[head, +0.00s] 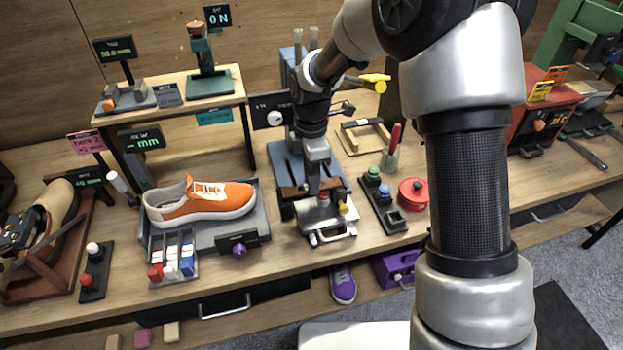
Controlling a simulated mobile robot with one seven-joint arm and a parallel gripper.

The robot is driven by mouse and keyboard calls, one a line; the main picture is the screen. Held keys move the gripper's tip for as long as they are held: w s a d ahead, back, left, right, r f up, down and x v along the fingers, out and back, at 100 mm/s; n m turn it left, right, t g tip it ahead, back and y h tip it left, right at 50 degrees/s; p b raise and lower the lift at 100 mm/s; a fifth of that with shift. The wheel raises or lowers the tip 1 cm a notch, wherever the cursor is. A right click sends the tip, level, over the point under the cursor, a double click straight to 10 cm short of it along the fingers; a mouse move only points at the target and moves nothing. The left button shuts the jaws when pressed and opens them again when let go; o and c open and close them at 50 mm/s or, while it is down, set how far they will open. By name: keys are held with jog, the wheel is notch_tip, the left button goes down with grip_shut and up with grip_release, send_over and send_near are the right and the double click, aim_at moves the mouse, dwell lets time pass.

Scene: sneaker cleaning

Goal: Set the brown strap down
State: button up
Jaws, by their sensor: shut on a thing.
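My gripper (316,178) points down over a blue-grey fixture (283,163) near the middle of the bench. It is shut on the brown strap (292,192), a dark brown band that shows on both sides of the fingers. The strap lies crosswise over the front part of the fixture. The gripper hides the strap's middle, and I cannot tell whether the strap touches the surface under it.
An orange sneaker (203,202) sits on a grey stand to the left. A block with green and blue knobs (382,198) and a red round container (413,194) stand close on the right. A wooden frame (366,136) lies behind.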

jog(key=shift+f, duration=0.25)
jog(key=shift+f, duration=0.1)
jog(key=shift+f, duration=0.1)
jog(key=o, duration=1)
jog(key=shift+b, duration=0.35)
